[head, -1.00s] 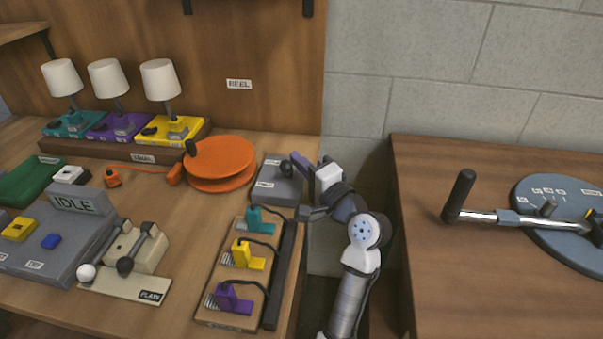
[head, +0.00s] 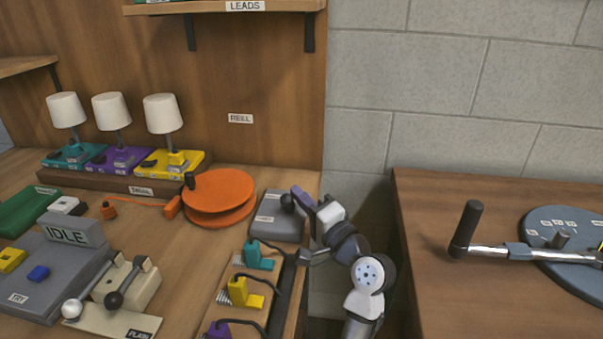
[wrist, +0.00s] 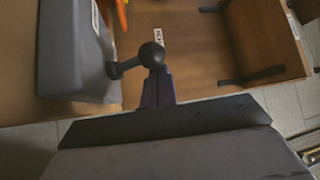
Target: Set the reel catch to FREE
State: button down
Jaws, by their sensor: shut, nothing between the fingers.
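The reel catch is a grey box (head: 275,228) right of the orange reel (head: 218,190), with a lever ending in a black ball knob (head: 288,202). The knob stands at the box's right side, nearer its far end. Two small labels on the box are too small to read. In the wrist view the grey box (wrist: 70,50) is at left, and its lever reaches right to the ball (wrist: 151,55). My gripper (head: 299,196) is shut and empty beside the knob. Its dark purple fingers (wrist: 158,85) end right at the ball in the wrist view; I cannot tell if they touch.
Teal (head: 258,257), yellow (head: 243,293) and purple plugs with black leads lie in front of the catch. Several lamps (head: 161,115) stand at the back left. A gap separates this bench from the right table (head: 470,300). A shelf (head: 225,8) hangs above.

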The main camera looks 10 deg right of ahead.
notch_tip(320, 180, up, 20)
jog(key=p, duration=0.1)
jog(key=shift+f, duration=0.2)
dwell(0.4)
